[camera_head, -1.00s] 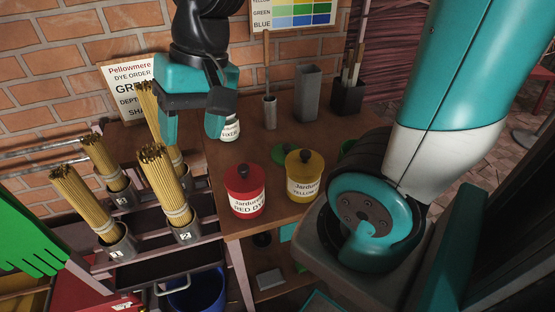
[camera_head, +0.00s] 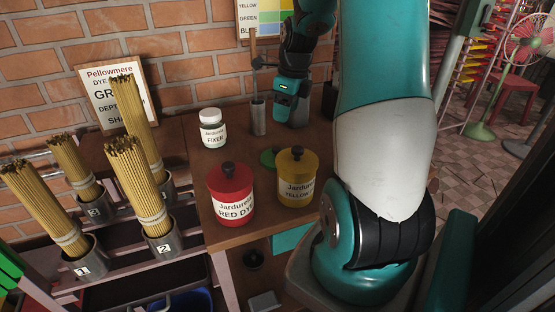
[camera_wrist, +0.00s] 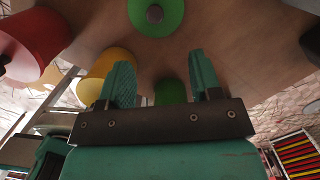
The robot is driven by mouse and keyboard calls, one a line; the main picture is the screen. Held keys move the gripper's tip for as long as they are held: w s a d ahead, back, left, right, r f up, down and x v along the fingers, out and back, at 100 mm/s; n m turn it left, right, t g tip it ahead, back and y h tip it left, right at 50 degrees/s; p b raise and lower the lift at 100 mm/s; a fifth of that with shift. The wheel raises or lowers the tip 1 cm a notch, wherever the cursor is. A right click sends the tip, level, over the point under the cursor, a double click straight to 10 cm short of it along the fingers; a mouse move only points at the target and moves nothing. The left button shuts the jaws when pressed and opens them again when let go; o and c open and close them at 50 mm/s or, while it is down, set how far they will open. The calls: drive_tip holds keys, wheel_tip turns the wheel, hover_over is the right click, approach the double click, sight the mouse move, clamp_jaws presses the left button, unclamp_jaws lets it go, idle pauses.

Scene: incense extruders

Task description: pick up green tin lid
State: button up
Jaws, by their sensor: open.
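The green tin lid (camera_wrist: 157,18) lies on the brown table, grey knob facing up, at the top of the wrist view and partly cut off.
The red dye tin (camera_head: 231,194) and yellow tin (camera_head: 297,180) stand at the table's front. The fixer jar (camera_head: 213,130) and a grey holder with a stick (camera_head: 258,119) stand further back. Incense bundles in numbered cups (camera_head: 164,246) fill the left.

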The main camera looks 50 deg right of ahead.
drive_tip(key=b, duration=0.1)
hover_over(277, 149)
drive_tip(key=d, duration=0.1)
drive_tip(key=f, duration=0.7)
drive_tip(key=shift+s+f, duration=0.25)
drive_tip(key=shift+s, duration=0.1)
drive_tip(key=shift+w+a+f+b, duration=0.15)
drive_tip(key=shift+f, duration=0.75)
drive_tip(key=shift+w+a+f+b, duration=0.1)
drive_tip(key=shift+f+b, duration=0.1)
drive_tip(key=shift+f, duration=0.65)
drive_tip(key=shift+w+a+f+b, duration=0.15)
drive_tip(key=shift+f, duration=0.75)
drive_tip(key=c, duration=1)
